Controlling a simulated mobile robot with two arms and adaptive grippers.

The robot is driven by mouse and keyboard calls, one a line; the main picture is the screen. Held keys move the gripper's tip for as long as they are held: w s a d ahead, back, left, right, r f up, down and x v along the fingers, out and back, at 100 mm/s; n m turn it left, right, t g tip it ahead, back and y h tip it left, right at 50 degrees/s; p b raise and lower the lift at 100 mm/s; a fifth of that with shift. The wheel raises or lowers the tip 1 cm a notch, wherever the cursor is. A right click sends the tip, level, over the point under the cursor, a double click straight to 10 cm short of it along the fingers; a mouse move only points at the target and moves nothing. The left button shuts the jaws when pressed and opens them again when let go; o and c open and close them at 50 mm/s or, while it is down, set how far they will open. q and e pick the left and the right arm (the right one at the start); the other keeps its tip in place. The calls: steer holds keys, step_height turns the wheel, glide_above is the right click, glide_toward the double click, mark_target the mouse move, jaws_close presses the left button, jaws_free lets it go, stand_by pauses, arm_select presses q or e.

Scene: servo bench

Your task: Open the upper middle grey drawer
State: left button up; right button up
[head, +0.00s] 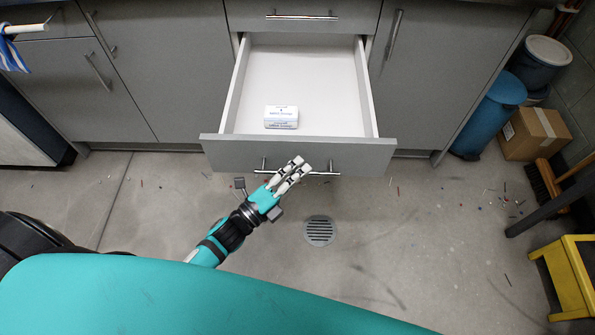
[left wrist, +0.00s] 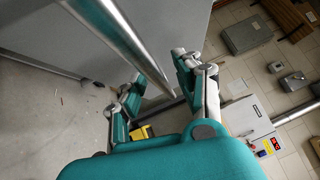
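The grey drawer (head: 222,148) just below the top one is pulled far out of the cabinet in the head view, its white inside showing. Its front has a metal bar handle (head: 325,173). My left gripper (head: 301,164) is at the middle of this handle, its fingers reaching over the bar. In the left wrist view the handle bar (left wrist: 138,48) runs between the two fingers of my left gripper (left wrist: 158,90), which stand apart with visible gaps. Contact with the bar cannot be told. My right gripper is not in view.
A small white-and-blue box (head: 281,117) lies in the open drawer. The top drawer (head: 340,14) above is closed. A blue bin (head: 488,115), a cardboard box (head: 534,133) and a yellow stool (head: 568,275) stand at right. The floor around the drain (head: 319,231) is mostly free.

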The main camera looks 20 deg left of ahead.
arm_select(q)
steer(key=v, duration=1.2)
